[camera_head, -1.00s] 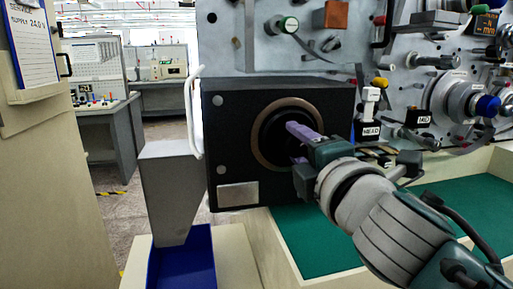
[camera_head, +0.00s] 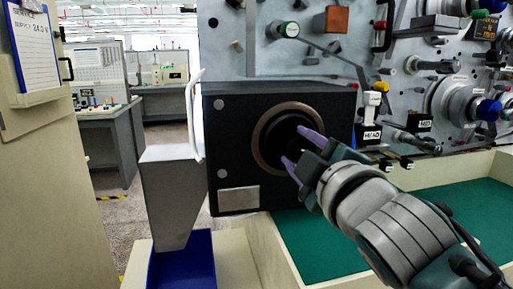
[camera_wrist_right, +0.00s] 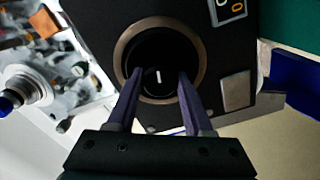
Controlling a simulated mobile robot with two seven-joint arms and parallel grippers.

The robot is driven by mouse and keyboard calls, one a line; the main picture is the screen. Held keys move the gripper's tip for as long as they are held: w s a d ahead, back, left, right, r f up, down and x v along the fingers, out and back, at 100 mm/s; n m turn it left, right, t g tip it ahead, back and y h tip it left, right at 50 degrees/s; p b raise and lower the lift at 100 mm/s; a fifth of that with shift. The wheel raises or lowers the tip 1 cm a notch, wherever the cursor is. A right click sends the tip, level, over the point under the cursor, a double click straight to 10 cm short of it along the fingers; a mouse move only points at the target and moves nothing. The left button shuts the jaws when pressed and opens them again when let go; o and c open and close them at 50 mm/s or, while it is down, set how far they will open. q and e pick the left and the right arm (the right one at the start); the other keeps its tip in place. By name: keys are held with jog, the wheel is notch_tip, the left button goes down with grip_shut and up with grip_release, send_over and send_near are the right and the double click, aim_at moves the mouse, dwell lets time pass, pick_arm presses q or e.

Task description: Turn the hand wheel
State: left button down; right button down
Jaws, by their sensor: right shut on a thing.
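The hand wheel (camera_head: 284,130) is a dark round part inside a brown ring on the front of a black box (camera_head: 232,150). In the right wrist view the dark wheel (camera_wrist_right: 158,52) has a short white mark near its middle. My right gripper (camera_head: 299,148) is at the lower right of the wheel, its two purple fingers spread apart and gripping it. In the wrist view my right gripper (camera_wrist_right: 160,75) has one finger on each side of the dark centre. The exact contact is too dark to make out. My left gripper is not in view.
A grey machine panel with rollers, knobs and a blue-capped spindle (camera_head: 488,109) stands behind and to the right. A grey chute (camera_head: 172,195) drops to a blue bin (camera_head: 183,262) at the left. A green mat (camera_head: 310,245) lies below the box, mostly clear.

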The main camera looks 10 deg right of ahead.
dwell(0.4)
jog(key=shift+c, duration=1.5)
grip_release()
jog(key=s, duration=1)
jog(key=shift+d, duration=0.15)
